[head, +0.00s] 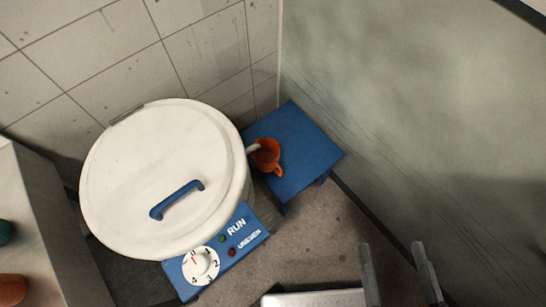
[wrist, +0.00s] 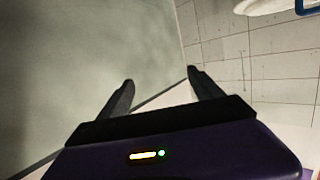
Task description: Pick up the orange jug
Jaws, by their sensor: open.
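The orange jug (head: 267,157) stands on a small blue stool (head: 312,150) in the corner, right of a large white lidded drum. Its handle points toward the lower right, and a pale spout or stick shows at its left side. My gripper (head: 397,250) is at the lower right of the head view, apart from the jug and stool, with its two fingers spread and nothing between them. In the wrist view my gripper (wrist: 160,84) is also open and empty, facing the walls. The jug is not visible in the wrist view.
The white drum (head: 110,190) with a blue lid handle (head: 177,199) and a blue control panel (head: 233,236) stands close left of the stool. A green-grey wall (head: 420,100) borders the right. Bare floor (head: 315,235) lies in front of the stool. A counter (head: 30,220) is at far left.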

